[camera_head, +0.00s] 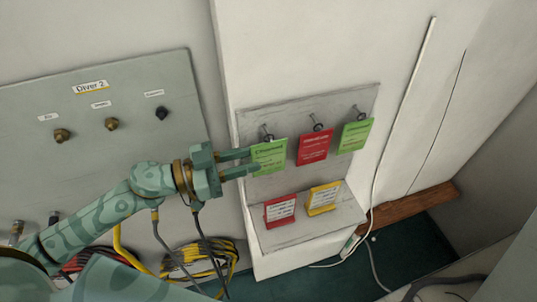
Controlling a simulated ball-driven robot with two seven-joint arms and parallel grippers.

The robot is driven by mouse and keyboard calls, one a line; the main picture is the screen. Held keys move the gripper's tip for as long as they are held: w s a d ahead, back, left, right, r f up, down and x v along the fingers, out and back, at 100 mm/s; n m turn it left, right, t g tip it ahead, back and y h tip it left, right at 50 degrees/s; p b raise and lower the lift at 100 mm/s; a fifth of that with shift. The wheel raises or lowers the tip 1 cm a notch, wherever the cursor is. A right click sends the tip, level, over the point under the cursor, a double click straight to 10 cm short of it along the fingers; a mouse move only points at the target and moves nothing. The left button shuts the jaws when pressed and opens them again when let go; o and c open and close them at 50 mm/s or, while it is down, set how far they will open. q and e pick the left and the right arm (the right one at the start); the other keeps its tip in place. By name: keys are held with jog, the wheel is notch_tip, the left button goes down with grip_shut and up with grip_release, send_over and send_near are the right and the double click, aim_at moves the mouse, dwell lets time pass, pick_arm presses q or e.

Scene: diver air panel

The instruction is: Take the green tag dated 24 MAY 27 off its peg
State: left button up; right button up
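A grey peg board (285,113) on the white panel carries three hanging tags: a left green tag (270,155), a red tag (314,147) in the middle and a right green tag (355,135). The print is too small to read, so I cannot tell which green tag bears 24 MAY 27. My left gripper (251,161) is at the left green tag, its two fingers apart and overlapping the tag's left part. I cannot tell whether they touch it. That tag hangs at its peg (267,133). My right gripper is not in view.
A red tag (280,210) and a yellow tag (323,199) are on the board's lower part. The Diver 2 panel (130,150) with several knobs is at the left. Coiled yellow and black hoses (205,258) hang below. A white cable runs down the right side.

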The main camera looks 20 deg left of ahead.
aim_at(261, 152)
pick_arm(q)
jog(key=x, duration=0.2)
jog(key=p+x, duration=0.1)
jog(key=x, duration=0.1)
jog(key=shift+w+a+r, duration=0.1)
jog(key=shift+w+r, duration=0.05)
jog(key=shift+w, duration=0.15)
jog(key=shift+s, duration=0.1)
jog(key=shift+c, duration=0.3)
grip_shut()
jog(key=shift+r, duration=0.1)
jog(key=shift+r, duration=0.2)
jog(key=s+d+p, duration=0.2)
jog(key=s+d, duration=0.8)
jog(key=s, duration=0.5)
